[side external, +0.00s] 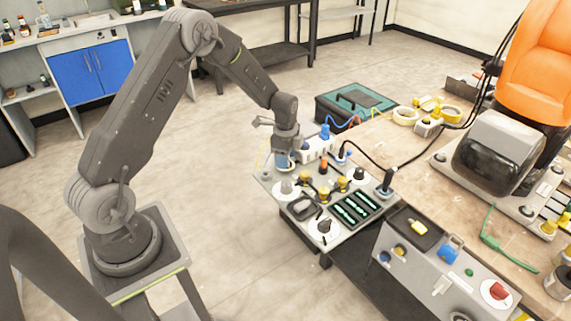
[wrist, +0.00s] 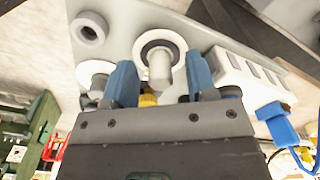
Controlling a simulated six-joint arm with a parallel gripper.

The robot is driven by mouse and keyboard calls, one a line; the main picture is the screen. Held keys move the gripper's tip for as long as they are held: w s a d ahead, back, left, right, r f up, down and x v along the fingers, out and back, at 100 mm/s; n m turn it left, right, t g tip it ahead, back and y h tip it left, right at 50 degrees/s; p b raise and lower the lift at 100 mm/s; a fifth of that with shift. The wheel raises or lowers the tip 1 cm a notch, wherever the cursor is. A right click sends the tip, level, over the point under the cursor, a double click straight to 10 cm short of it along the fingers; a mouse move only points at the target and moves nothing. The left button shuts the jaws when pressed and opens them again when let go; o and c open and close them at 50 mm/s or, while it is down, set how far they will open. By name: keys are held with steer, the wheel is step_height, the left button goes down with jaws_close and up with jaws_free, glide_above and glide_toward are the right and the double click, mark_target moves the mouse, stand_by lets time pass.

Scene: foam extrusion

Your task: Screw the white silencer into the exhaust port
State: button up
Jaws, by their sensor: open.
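My gripper (wrist: 161,78) is open, with its two blue fingers apart on either side of a white, round-ended cylinder that looks like the silencer (wrist: 160,68). The silencer stands at the middle of a dark ring with a pale rim, which looks like the exhaust port (wrist: 146,44). I cannot tell how deep it sits or whether the fingers touch it. In the side external view my gripper (side external: 284,163) is low over the back left part of the control panel (side external: 270,186), and it hides the silencer and port there.
A white block with slots (wrist: 240,78) stands close to the right finger, and it also shows in the side external view (side external: 318,148). A pale ring (wrist: 89,29) lies left of the port. Knobs, a black knob (side external: 324,227) among them, and cables crowd the panel.

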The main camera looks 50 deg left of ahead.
steer(key=s+d+r+n+t, duration=0.1)
steer(key=s+d+r, duration=0.1)
steer(key=r, duration=0.8)
steer(key=s+d+r+n, duration=0.1)
steer(key=d+r, duration=0.1)
steer(key=r, duration=0.8)
steer(key=s+d+r+n+t, duration=0.1)
steer(key=s+d+r+n, duration=0.1)
steer(key=s, duration=0.5)
steer(key=s+d+r+n+t, duration=0.2)
steer(key=s+d+r+n, duration=0.1)
steer(key=s+d, duration=0.3)
steer(key=s+d+r+n+t, duration=0.1)
steer(key=s+d+n, duration=0.3)
steer(key=s, duration=0.5)
steer(key=shift+s+r+t, duration=0.3)
steer(key=shift+s+r, duration=0.05)
steer(key=shift+r, duration=0.35)
